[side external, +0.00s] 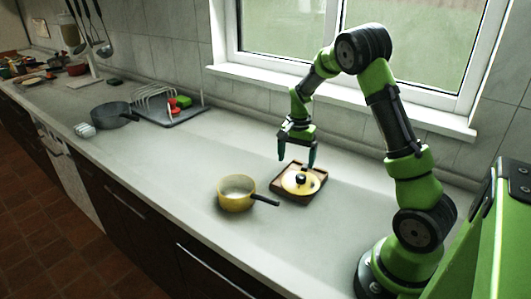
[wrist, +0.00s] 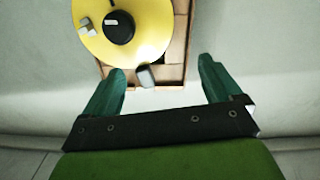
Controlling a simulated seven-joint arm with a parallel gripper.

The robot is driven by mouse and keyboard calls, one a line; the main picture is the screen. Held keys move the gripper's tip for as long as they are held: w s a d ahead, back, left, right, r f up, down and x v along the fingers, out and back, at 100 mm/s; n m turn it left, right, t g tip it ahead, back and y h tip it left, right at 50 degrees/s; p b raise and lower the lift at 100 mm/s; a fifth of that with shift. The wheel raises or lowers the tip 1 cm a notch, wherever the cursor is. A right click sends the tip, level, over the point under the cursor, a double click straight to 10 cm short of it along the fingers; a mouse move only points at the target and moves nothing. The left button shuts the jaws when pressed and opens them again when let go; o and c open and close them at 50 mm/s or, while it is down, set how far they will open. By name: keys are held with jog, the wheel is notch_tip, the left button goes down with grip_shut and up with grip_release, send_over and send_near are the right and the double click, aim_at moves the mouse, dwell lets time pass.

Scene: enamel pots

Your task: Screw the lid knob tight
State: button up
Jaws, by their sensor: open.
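The yellow lid (side external: 291,186) lies on a shallow brown wooden tray (side external: 285,202) on the counter. Its black knob (side external: 300,179) stands near the middle of the lid. In the wrist view the lid (wrist: 153,38), knob (wrist: 118,27) and tray (wrist: 173,73) show at the top, with the lid cut off by the frame edge. My gripper (side external: 297,160) is open and empty, pointing down above the tray's far side. In the wrist view my gripper's fingers (wrist: 162,68) are spread wide, and the knob is beyond them, up and left. I cannot tell how tight the knob is.
A yellow pot (side external: 235,200) with a dark handle stands left of the tray. A small grey piece (wrist: 87,28) shows on the lid, another (wrist: 147,77) at the tray's edge. A dish rack (side external: 163,103) and dark pan (side external: 112,114) are farther left. The counter between is clear.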

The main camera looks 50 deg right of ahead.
jog(key=n, duration=1.3)
jog(key=shift+f, duration=0.7)
jog(key=shift+a, duration=0.1)
grip_shut()
jog(key=shift+f, duration=0.1)
